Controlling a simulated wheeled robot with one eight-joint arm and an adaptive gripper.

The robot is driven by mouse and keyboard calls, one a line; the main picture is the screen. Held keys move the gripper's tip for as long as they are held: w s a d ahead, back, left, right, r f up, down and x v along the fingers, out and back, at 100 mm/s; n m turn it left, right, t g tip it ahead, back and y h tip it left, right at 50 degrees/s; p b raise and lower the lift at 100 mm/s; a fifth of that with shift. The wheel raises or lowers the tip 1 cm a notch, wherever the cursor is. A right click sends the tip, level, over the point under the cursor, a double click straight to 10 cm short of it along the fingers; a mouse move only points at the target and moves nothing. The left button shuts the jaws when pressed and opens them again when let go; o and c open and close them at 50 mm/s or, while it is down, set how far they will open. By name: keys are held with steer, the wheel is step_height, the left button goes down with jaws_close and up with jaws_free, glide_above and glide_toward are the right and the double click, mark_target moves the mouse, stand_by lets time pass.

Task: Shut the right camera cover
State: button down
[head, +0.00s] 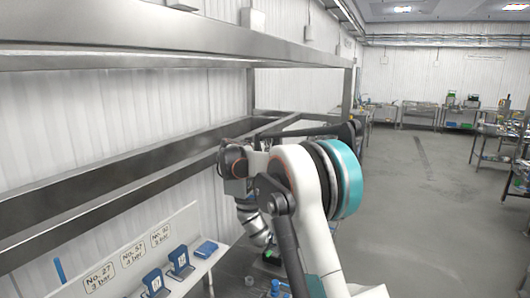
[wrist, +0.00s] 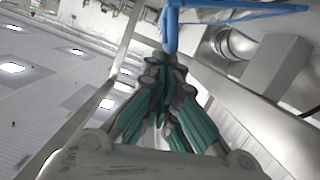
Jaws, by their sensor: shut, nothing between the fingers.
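My gripper (wrist: 164,62) shows in the wrist view with its dark green fingers drawn together and nothing between them. A blue bar-like part (wrist: 171,30) with a long arm running right stands right at the fingertips in that view; I cannot tell whether they touch. I cannot tell whether this blue part is the right camera cover, and no camera cover can be made out for sure in the head view. There my own arm fills the middle and hides what is behind it; the gripper's fingers cannot be made out there.
A white sloped panel (head: 128,262) with pressure labels and several blue blocks (head: 180,262) is at lower left. A steel frame (head: 120,165) runs along the left wall above it. A blue cup-like thing (head: 276,287) is below my arm. Open floor (head: 420,210) lies right.

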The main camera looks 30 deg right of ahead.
steer(key=shift+s+d+f+m+b, duration=0.25)
steer(key=shift+s+f+m+b, duration=0.1)
steer(key=shift+f+b, duration=0.1)
steer(key=s+d+f+m+t+y+b, duration=0.1)
steer(key=s+f+m+t+b, duration=0.1)
steer(key=f+m+b, duration=0.4)
steer(key=s+d+f+m+t+y+b, duration=0.15)
steer(key=f+m+b, duration=0.25)
steer(key=f+b, duration=0.4)
steer(key=w+a+f+b, duration=0.3)
steer(key=w+f+b, duration=0.1)
steer(key=f, duration=0.3)
steer(key=shift+w+a+f+h+b, duration=0.15)
steer(key=shift+w+f+h+b, duration=0.2)
steer(key=shift+b, duration=0.25)
steer(key=shift+s+r, duration=0.1)
stand_by(0.6)
